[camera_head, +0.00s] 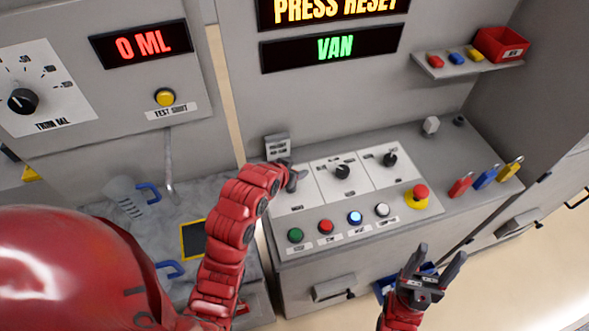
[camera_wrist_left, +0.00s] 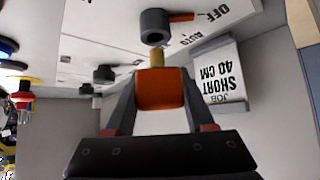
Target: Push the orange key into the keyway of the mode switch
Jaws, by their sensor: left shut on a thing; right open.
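My left gripper (camera_head: 291,176) is over the left end of the sloped control panel. In the left wrist view it (camera_wrist_left: 157,98) is shut on the orange key (camera_wrist_left: 160,88), one finger on each side of the orange head. The key's brass shaft points at the mode switch (camera_wrist_left: 154,27), a dark round barrel with an orange pointer beside AUTO and OFF lettering. The shaft tip is right at the barrel; I cannot tell whether it is inside the keyway. In the head view the gripper hides the key and most of the switch. My right gripper (camera_head: 437,268) is open and empty in front of the panel.
A job card (camera_wrist_left: 220,75) reading SHORT 40 CM stands close beside the switch. Two dark knobs (camera_head: 342,172) (camera_head: 390,159) sit to the right. Several push buttons (camera_head: 355,218) line the front, with a red emergency button (camera_head: 419,193) and padlocks (camera_head: 486,177) further right.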

